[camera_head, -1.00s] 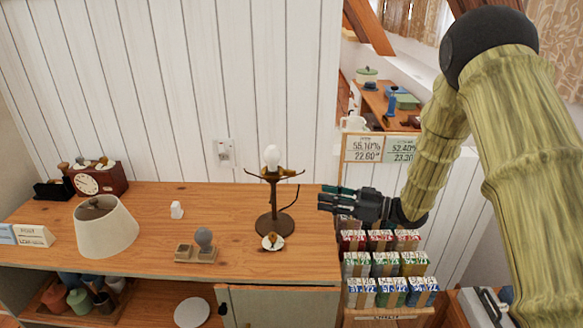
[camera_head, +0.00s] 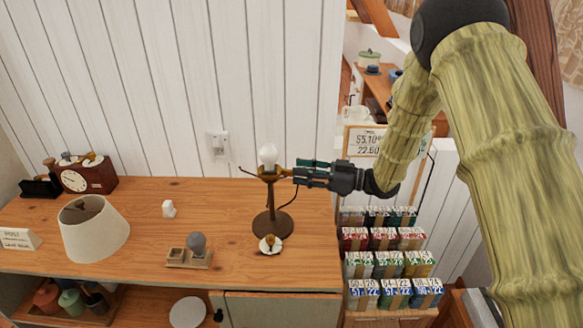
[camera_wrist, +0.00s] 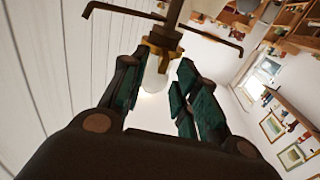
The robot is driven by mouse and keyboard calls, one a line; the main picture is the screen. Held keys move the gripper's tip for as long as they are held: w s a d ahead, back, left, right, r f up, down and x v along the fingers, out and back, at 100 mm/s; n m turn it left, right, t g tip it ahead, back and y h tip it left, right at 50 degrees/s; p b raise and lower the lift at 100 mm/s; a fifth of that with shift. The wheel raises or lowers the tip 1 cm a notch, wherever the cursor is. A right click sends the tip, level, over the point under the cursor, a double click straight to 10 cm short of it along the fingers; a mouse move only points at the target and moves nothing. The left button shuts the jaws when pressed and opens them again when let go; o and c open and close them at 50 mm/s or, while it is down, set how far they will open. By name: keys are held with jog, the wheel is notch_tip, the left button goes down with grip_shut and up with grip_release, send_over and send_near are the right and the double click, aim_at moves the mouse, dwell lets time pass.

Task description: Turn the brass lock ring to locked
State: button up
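A dark lamp stand (camera_head: 271,212) is upright on the wooden cabinet top with a white bulb (camera_head: 268,156) in its socket. A brass ring (camera_head: 267,173) is around the socket just below the bulb, with brass tabs at its sides. The brass ring also shows in the wrist view (camera_wrist: 164,38), with the pale bulb (camera_wrist: 154,80) beside it. My gripper (camera_head: 296,173) is just right of the ring, level with it. In the wrist view my gripper (camera_wrist: 163,60) is open, its fingers on either side of the bulb and ring. I cannot tell whether a finger touches the ring.
A lampshade (camera_head: 94,228), a grey bulb on a small wooden stand (camera_head: 190,257) and a clock (camera_head: 88,177) are on the cabinet top (camera_head: 150,198). A small white dish with a brass piece (camera_head: 270,244) lies by the lamp base. Stacked boxes (camera_head: 385,255) stand at right.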

aim_at(288, 173)
jog(key=shift+p+x, duration=0.4)
jog(key=shift+x, duration=1.5)
jog(key=shift+s, duration=0.1)
grip_shut()
